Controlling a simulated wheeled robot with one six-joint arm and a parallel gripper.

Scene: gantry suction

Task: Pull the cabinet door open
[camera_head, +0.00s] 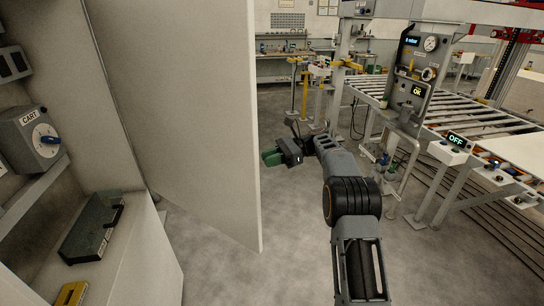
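The cabinet door (190,110) is a tall, pale panel in the left half of the view. It stands swung out from the cabinet (140,250), whose inside shows at the left. No handle shows on the face toward me. My gripper (271,157) is just right of the door's free edge, with a small visible gap in the picture. Its green end points left toward the door. The fingers are too small and dark to tell whether they are apart.
Inside the cabinet are a grey box marked CART (38,138), a dark tray (92,228) and a yellow object (72,293). A roller conveyor (455,110) and a control panel (411,75) stand at the right. Grey floor (295,225) is clear between door and arm.

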